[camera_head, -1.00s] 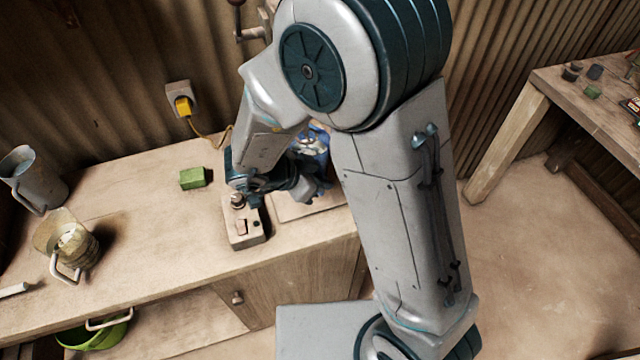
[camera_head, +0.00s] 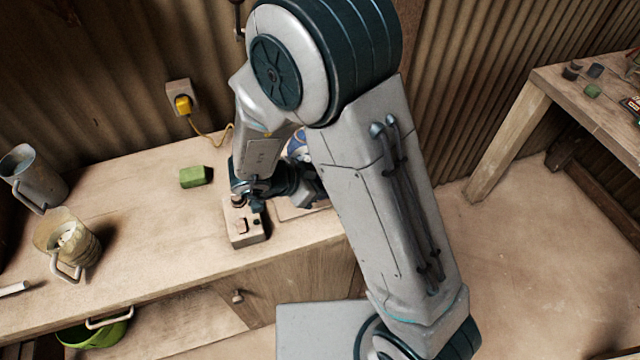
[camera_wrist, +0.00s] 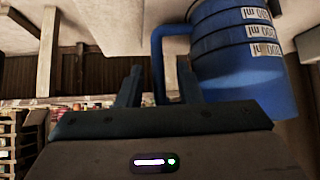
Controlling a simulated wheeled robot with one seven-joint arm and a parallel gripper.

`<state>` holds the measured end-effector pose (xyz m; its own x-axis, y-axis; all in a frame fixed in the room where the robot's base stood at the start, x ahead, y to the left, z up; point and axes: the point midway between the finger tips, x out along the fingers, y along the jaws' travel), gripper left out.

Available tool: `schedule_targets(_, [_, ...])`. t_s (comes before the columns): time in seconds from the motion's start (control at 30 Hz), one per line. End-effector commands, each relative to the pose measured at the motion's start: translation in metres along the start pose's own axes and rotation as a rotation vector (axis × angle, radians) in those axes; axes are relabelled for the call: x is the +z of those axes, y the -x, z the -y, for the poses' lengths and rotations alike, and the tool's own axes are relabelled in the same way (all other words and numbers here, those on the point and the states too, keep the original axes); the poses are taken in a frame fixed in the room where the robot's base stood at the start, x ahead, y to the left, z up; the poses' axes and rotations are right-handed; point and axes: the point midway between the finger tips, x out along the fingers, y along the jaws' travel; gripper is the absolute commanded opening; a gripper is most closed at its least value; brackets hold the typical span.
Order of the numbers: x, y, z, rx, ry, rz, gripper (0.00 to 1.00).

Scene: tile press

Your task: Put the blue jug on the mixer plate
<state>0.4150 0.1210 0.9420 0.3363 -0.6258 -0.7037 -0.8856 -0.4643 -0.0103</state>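The blue jug (camera_wrist: 235,60) with white volume markings fills the upper right of the wrist view, its markings upside down there. Its handle (camera_wrist: 158,75) shows in the gap between the two fingers of my gripper (camera_wrist: 160,82), with space on both sides. The fingers stand apart. In the head view only a small blue part of the jug (camera_head: 297,144) shows behind my arm. A control box (camera_head: 244,224) with knobs stands on the bench, next to a flat pale slab (camera_head: 298,212), which may be the mixer plate; my arm covers much of it.
A green block (camera_head: 195,177) lies left of my gripper. A grey metal jug (camera_head: 32,178) and a yellowish jug (camera_head: 68,242) stand at the bench's left end. A yellow plug (camera_head: 184,104) sits in the wall socket. The bench (camera_head: 150,215) between is clear.

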Motion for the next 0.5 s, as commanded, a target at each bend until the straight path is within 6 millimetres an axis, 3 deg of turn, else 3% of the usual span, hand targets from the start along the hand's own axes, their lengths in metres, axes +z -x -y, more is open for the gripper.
schedule_targets(0.27, [-0.001,0.010,0.001,-0.002,-0.001,0.000,0.32])
schedule_targets(0.5, [-0.001,0.058,0.001,-0.005,-0.002,0.002,0.32])
